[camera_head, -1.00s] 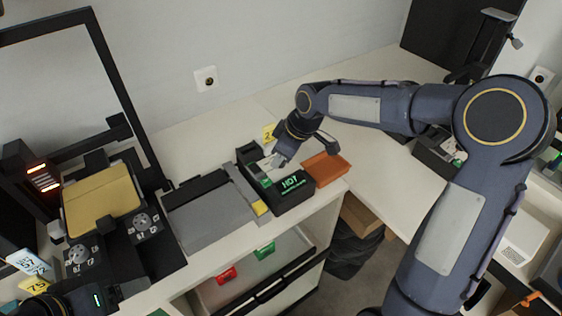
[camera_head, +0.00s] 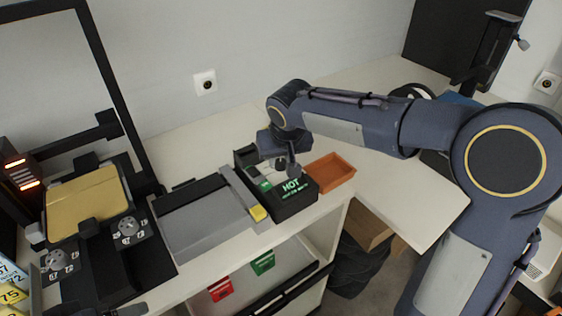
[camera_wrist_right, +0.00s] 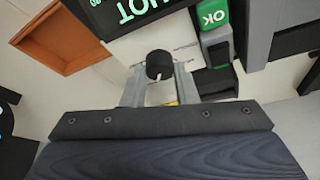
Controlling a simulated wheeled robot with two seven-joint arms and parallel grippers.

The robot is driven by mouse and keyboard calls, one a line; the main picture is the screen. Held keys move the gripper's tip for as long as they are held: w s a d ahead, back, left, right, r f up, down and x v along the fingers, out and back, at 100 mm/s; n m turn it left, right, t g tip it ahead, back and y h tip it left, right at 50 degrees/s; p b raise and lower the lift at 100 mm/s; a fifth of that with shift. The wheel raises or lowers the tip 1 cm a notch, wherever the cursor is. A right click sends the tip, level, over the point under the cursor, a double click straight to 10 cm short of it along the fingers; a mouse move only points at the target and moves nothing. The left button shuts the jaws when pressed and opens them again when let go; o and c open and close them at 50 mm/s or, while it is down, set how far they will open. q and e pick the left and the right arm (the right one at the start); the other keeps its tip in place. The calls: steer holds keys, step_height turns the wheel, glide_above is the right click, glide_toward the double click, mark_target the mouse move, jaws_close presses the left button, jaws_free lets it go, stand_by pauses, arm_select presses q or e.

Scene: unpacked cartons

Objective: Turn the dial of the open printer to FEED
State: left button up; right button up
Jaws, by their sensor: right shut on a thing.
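The open printer (camera_head: 294,204) is a black box on the white counter, with a lit green "HOT" display on its front. Its display also shows upside down in the wrist view (camera_wrist_right: 135,10). The dial (camera_wrist_right: 160,65) is a small round black knob with a white pointer mark, on a pale panel beside a green "OK" label (camera_wrist_right: 213,14). My right gripper (camera_wrist_right: 160,78) is shut on the dial, a finger on each side. The pointer is toward the wrist; no FEED label is readable. In the head view my right gripper (camera_head: 291,165) hides the dial.
An orange tray (camera_head: 330,172) stands right beside the printer. A grey flat machine (camera_head: 205,220) with a yellow-tipped bar is at its left. Further left is a black press with a gold plate (camera_head: 88,202) and two dials. The counter behind is mostly clear.

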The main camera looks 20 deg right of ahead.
mark_target(282, 180)
steer(key=shift+m+h, duration=0.3)
steer(key=shift+m, duration=0.5)
steer(key=shift+b, duration=0.3)
steer(key=o, duration=1)
steer(key=v, duration=0.7)
steer(key=shift+s+a+r, duration=0.1)
steer(key=shift+s+r, duration=0.05)
steer(key=shift+r, duration=0.25)
